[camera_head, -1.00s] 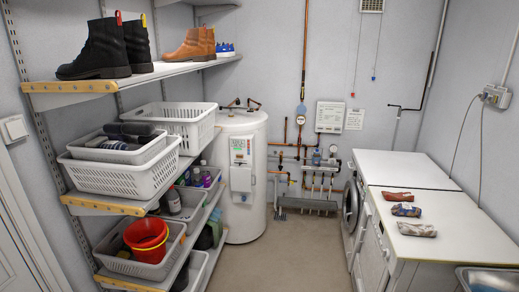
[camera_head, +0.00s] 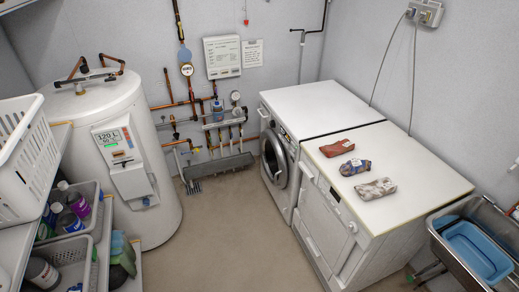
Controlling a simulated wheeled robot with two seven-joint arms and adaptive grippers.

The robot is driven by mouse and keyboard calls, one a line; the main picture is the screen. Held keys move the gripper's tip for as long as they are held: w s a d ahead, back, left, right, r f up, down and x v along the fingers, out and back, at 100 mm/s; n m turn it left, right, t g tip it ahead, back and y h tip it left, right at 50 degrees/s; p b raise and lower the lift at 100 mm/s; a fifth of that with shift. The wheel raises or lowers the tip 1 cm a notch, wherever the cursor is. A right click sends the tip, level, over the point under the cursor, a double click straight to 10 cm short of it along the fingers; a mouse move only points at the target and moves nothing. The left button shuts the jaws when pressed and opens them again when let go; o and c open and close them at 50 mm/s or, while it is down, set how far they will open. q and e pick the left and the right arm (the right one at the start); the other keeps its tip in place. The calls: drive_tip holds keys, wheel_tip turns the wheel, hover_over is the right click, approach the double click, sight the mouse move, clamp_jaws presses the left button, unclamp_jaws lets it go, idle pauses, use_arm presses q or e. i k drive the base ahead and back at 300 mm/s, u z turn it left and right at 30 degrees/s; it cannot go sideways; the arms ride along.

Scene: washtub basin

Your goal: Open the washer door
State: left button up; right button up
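The washer (camera_head: 290,165) is a white front-loading machine at the far end of the right-hand row. Its round grey-rimmed door (camera_head: 274,159) faces left into the room and shows at a steep angle. The door looks closed against the front. Neither of my grippers is in the head view.
A second white appliance (camera_head: 325,225) with a flat front stands beside the washer, nearer to me. Several folded cloth items (camera_head: 355,168) lie on its top. A metal sink with a blue tub (camera_head: 477,250) is at the right. A white water heater (camera_head: 128,165) stands left. The floor (camera_head: 230,240) between is clear.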

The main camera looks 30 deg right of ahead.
sight(271, 154)
drive_tip(key=z, duration=0.4)
drive_tip(key=i, duration=1.45)
drive_tip(key=z, duration=0.55)
